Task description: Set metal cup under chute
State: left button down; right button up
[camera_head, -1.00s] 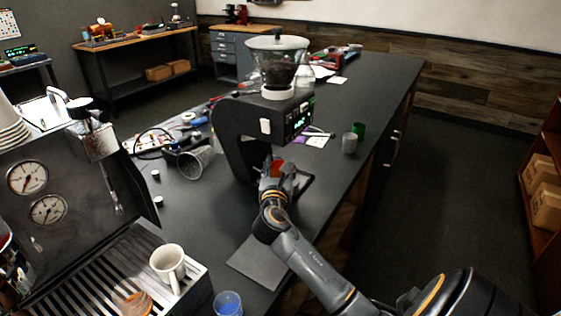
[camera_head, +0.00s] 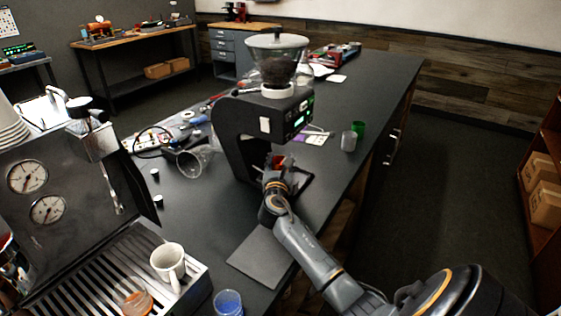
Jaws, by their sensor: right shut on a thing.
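The black grinder (camera_head: 270,108), with a clear hopper of dark beans (camera_head: 277,70), stands on the dark counter. Its chute is hidden under the head. My right gripper (camera_head: 279,168) reaches in under the head, above the grinder's base. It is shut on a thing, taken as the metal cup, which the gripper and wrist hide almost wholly. A small red patch (camera_head: 280,160) shows at the fingers; I cannot tell what it belongs to. Whether the held thing touches the base cannot be seen. My left gripper is not in view.
An espresso machine (camera_head: 75,165) with a white mug (camera_head: 169,262) on its drip tray stands at left. A tipped clear container (camera_head: 195,160) lies left of the grinder. Grey (camera_head: 349,141) and green (camera_head: 358,130) cups stand to the right. A blue-filled glass (camera_head: 228,303) is in front.

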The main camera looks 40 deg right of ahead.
jog(key=shift+f, duration=0.15)
jog(key=o, duration=1.2)
jog(key=shift+o, duration=0.2)
jog(key=shift+r, duration=0.25)
jog(key=v, duration=1.2)
jog(key=shift+s, duration=0.1)
